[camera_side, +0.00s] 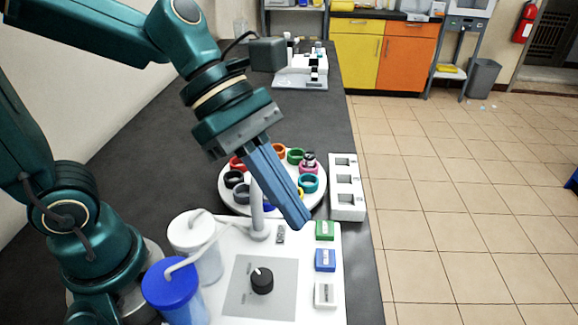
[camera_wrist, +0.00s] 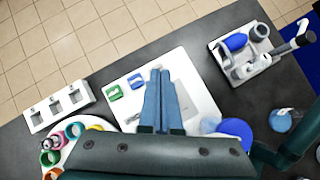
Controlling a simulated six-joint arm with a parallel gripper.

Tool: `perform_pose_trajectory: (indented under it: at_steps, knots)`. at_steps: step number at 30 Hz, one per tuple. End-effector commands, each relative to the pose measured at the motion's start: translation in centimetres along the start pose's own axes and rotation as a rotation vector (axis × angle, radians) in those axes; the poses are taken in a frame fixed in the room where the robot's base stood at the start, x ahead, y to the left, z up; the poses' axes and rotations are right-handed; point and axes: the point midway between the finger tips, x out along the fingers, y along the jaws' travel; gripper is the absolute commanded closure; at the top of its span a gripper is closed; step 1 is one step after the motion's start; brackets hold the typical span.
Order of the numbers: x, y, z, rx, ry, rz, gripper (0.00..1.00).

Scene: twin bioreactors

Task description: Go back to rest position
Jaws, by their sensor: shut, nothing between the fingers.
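My gripper (camera_side: 302,222) is shut and empty, its blue fingers pressed together and pointing down and to the right in the side view. It hangs above the white bioreactor base (camera_side: 330,280), near the green button (camera_side: 324,230) and the blue button (camera_side: 325,260). In the wrist view the closed fingers (camera_wrist: 160,72) lie over the same white base (camera_wrist: 198,88), to the right of the green and blue buttons. The black knob (camera_side: 262,280) on the grey panel shows in the side view and is hidden in the wrist view.
A round white carousel (camera_side: 232,206) with several coloured rings stands behind the base. A white rack (camera_side: 347,205) with three square slots is beside it. White-lidded and blue-lidded vessels (camera_side: 171,282) stand near my arm. Another white device (camera_wrist: 247,75) sits at the right in the wrist view.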

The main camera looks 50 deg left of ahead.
Motion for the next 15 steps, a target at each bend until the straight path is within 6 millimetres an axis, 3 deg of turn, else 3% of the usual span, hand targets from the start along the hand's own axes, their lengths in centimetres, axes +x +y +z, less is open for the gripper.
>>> perform_pose_trajectory:
  at_steps: [7,12,15]
  knots:
    - [-4.3,-1.4,-5.2,0.921,0.361,0.131,1.00]
    - [-6.4,-1.4,-9.0,1.451,0.648,0.023,1.00]
    - [-6.9,-1.3,-10.5,1.656,0.740,-0.089,1.00]
